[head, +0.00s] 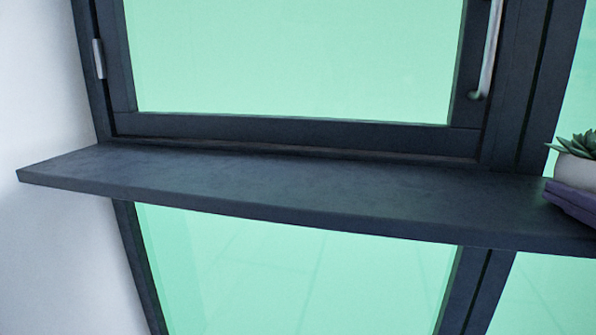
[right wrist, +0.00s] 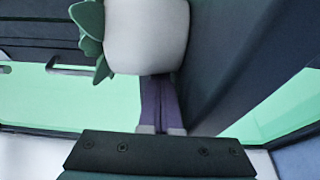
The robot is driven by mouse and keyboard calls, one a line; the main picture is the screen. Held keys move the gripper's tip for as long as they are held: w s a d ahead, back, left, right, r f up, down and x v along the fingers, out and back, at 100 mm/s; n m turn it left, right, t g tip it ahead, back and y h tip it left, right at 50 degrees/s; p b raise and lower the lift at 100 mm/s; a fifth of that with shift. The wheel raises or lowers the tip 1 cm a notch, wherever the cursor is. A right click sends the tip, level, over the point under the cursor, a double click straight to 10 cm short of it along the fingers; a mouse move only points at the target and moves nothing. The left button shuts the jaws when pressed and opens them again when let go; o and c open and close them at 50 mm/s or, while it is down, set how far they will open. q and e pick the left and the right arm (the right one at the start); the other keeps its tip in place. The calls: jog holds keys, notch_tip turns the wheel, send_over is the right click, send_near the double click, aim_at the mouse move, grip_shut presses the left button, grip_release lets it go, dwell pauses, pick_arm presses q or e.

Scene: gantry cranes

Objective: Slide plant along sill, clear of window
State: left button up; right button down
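The plant is a green succulent in a round white pot (head: 577,168) at the right edge of the head view, partly cut off. It stands on purple books (head: 572,199) lying on the dark sill (head: 330,196). In the right wrist view the view is turned sideways, with the pot (right wrist: 147,38) at the top and the purple books (right wrist: 160,100) below it. My right gripper (right wrist: 162,130) faces the books; two small grey parts show at their near end. I cannot tell whether it touches or grips them. My left gripper is in neither view.
The window (head: 290,60) has a dark frame, a silver handle (head: 488,50) at right and a hinge (head: 98,58) at left. It looks shut. The sill in front of it is bare left of the books, and a white wall (head: 40,80) stands at left.

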jog(key=s+d, duration=0.1)
jog(key=d, duration=0.3)
jog(key=s+d+b, duration=0.1)
jog(key=d, duration=0.3)
jog(key=s+d+b, duration=0.1)
jog(key=d, duration=0.3)
jog(key=shift+s+f, duration=0.1)
jog(key=shift+s, duration=0.15)
jog(key=shift+d, duration=0.2)
